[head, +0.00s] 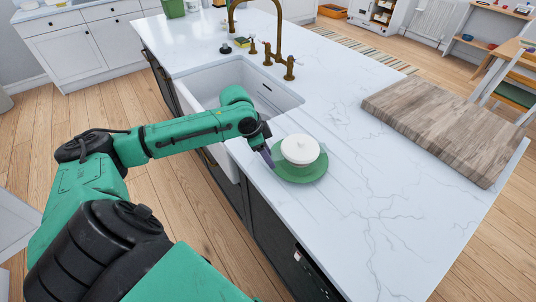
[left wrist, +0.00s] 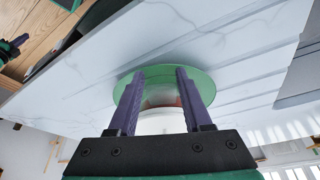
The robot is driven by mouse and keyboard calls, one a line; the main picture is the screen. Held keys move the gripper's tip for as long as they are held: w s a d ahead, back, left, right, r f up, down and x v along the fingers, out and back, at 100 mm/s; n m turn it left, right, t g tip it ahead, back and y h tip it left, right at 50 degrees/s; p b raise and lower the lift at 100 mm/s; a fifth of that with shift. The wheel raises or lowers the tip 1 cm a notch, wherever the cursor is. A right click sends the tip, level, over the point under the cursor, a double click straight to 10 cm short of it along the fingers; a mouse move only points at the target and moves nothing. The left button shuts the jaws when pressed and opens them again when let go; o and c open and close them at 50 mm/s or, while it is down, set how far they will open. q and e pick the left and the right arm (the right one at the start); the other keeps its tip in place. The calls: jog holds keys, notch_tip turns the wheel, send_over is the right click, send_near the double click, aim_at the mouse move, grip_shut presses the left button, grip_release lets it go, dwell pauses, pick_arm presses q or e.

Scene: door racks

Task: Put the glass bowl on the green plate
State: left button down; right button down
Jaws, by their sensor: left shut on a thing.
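The green plate (head: 314,175) lies flat on the white marble counter, beside the sink. A round white piece with a small knob on top (head: 300,149) is over the middle of the plate; I take it to be the bowl with its lid, though it looks white rather than clear. My left gripper (head: 268,160) reaches in low from the left, at the bowl's side. In the left wrist view its two purple fingers (left wrist: 160,80) are on either side of the bowl (left wrist: 162,122), with the plate (left wrist: 205,88) beyond. Whether the bowl touches the plate is hidden.
The sink (head: 240,85) with a brass tap (head: 278,45) is behind my left arm. A large wooden board (head: 440,125) lies at the counter's right. The counter (head: 385,225) in front of the board is clear.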

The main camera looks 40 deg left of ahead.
pick_arm(q)
jog(key=shift+c, duration=1.7)
grip_release()
jog(key=b+v, duration=0.1)
jog(key=v, duration=1.1)
